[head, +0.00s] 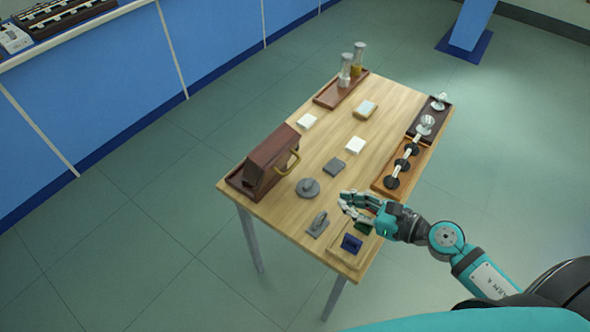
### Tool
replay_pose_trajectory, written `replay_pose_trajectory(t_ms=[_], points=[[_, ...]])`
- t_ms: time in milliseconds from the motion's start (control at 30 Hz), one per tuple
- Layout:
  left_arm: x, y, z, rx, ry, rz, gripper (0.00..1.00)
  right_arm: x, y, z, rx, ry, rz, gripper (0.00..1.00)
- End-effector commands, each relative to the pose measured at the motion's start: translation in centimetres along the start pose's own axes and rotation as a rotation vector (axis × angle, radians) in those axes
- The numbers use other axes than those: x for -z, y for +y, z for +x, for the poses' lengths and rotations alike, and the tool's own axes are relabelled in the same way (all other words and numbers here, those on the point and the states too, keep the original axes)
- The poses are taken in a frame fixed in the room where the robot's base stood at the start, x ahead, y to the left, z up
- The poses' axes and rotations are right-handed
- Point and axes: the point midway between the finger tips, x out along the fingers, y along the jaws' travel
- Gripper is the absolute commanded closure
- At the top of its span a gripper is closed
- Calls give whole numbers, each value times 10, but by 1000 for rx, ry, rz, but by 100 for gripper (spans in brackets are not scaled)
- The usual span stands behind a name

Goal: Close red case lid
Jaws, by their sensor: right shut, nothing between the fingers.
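The dark red case (268,157) is at the left end of the wooden table. Its upper part stands raised and tilted above a low base, and a brass handle (288,163) is on its right side. I cannot tell the exact lid angle. My right gripper (344,203) is shut and empty above the table's near right part. It is apart from the case, to its right and nearer to me. My left gripper is not in view.
Between gripper and case are a round grey disc (308,187) and a grey tool (318,223). A blue block (351,243) lies on a wooden tray near the front. A wooden rack (389,185) with black discs is on the right.

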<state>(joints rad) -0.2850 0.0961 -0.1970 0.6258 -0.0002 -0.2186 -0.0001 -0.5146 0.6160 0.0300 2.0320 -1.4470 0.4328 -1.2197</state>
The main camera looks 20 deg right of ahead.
Motion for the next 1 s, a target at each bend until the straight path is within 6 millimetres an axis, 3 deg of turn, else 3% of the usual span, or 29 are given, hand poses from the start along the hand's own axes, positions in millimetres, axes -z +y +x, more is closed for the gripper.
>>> replay_pose_trajectory(t_ms=[300, 500, 700, 1000], points=[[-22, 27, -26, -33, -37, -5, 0, -6, -1, 58, 2, -6, 5, 100], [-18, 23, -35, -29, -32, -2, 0, -5, 0, 99, 0, -4, 5, 100], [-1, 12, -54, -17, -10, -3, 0, -26, 0, 116, 0, -2, 3, 100], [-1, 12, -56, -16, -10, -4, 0, -29, 0, 123, 0, 0, 4, 100]])
